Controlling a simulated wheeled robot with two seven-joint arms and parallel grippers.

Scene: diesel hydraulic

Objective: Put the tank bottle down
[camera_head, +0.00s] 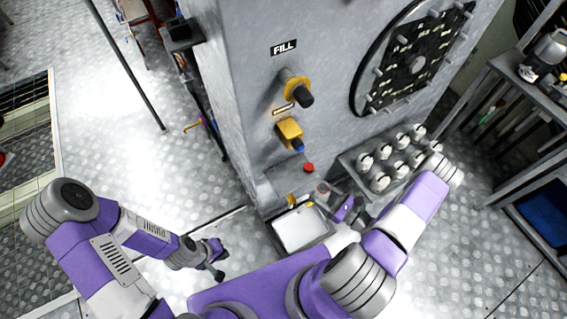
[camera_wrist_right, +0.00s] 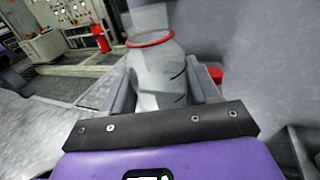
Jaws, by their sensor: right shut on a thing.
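The tank bottle (camera_wrist_right: 158,75) is a grey-white cylinder with a red ring near its top. It stands between the two fingers of my right gripper (camera_wrist_right: 162,92), which is shut on it. In the head view the bottle (camera_head: 323,189) is small and partly covered by my right gripper (camera_head: 328,197), in front of the grey machine. Whether its base touches anything is hidden. My left gripper (camera_head: 217,273) hangs low over the floor at the left, away from the bottle; its finger opening is too small to tell.
A pale square tray (camera_head: 300,230) lies at the machine's foot, just below the bottle. A rack (camera_head: 350,165) of several white-topped bottles stands to the right. The grey machine (camera_head: 240,90) has yellow fill valves and a red button (camera_head: 309,168). A shelf (camera_head: 500,90) stands far right.

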